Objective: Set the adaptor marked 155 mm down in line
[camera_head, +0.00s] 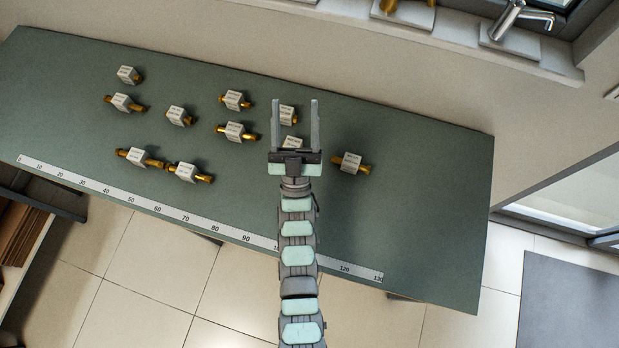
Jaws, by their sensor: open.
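Several brass adaptors with white block labels lie on the green table; the printing is too small to read, so I cannot tell which is marked 155 mm. Two of them, one at the left (138,156) and one beside it (187,172), lie roughly end to end just above the ruler (150,204). My gripper (295,101) is open, its two fingers pointing toward the back of the table. One adaptor (287,115) shows between the fingers and another (292,142) nearer the palm, partly hidden; I cannot tell their height below the fingers. Another adaptor (350,163) lies right of my gripper.
More adaptors lie behind: one at far left (128,74), one below it (122,102), one in the middle (179,115), and two left of my gripper (236,99), (235,131). The table's right end (440,200) is clear. A sill with a tap (510,20) is behind.

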